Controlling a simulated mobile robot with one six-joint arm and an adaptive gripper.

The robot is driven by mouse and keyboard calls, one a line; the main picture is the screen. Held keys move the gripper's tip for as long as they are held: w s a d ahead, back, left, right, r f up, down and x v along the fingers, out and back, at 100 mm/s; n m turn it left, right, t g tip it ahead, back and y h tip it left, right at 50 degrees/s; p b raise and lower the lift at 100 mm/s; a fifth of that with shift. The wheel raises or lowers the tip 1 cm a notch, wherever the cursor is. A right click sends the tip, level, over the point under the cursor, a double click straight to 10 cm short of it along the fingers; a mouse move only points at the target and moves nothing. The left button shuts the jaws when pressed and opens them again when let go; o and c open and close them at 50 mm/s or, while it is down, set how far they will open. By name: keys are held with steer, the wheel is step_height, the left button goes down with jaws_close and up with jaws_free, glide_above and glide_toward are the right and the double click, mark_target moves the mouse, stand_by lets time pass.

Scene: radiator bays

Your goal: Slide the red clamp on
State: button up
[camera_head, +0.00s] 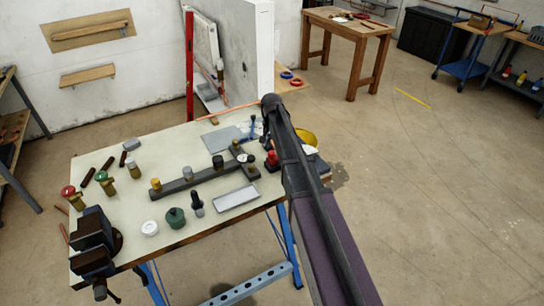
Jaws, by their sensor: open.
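A small red piece (272,158) shows on a dark base at the right part of the workbench (110,205), just left of my arm. It is too small to tell whether it is the red clamp. A long grey bar (190,182) lies across the bench, with a yellow-capped fitting (156,184) at its left end and dark and pale fittings at its right end. My arm reaches in from the lower right over the bench's right edge. I cannot make out my gripper's fingers; they seem hidden by the arm.
A dark vise (93,240) stands at the front left corner. A grey tray (236,198), green jar (175,217), white lid (150,228) and several brass fittings stand on the bench. A wall panel (235,45) rises behind. A wooden table (350,25) stands farther back; the right floor is open.

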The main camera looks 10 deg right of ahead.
mark_target(272, 152)
steer(key=shift+f+b, duration=1.5)
steer(key=shift+f, duration=0.3)
